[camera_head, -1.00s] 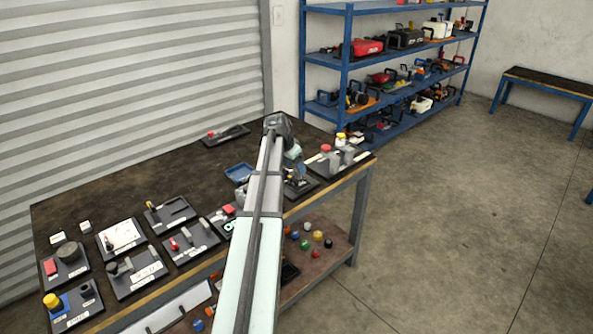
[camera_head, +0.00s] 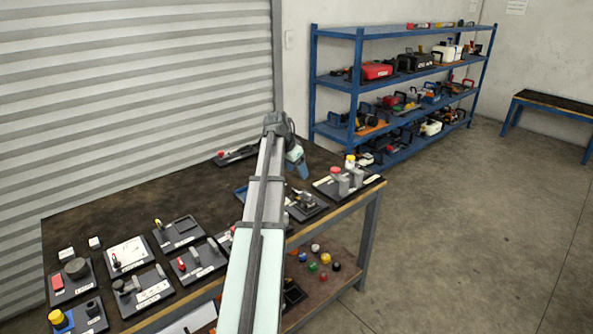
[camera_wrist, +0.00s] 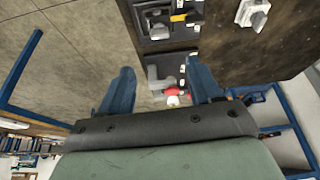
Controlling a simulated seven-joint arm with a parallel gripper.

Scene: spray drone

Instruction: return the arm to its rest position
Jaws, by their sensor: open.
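My arm reaches out over the workbench (camera_head: 125,197) in the head view. My gripper (camera_head: 301,170) is above the bench's far right part, beside a dark board with a red knob and a yellow-topped piece (camera_head: 346,178). In the wrist view my gripper (camera_wrist: 160,88) shows two blue fingers spread apart with nothing held between them. Beyond the fingers lie the bench edge and a grey fixture with a red knob (camera_wrist: 172,91). The fingers look clear of these things.
Several dark boards with small fixtures (camera_head: 182,232) cover the bench's front left. A lower shelf (camera_head: 325,285) holds coloured knobs. A blue rack (camera_head: 357,95) stands behind, right of the shutter (camera_head: 130,90). Open floor (camera_head: 470,220) lies right.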

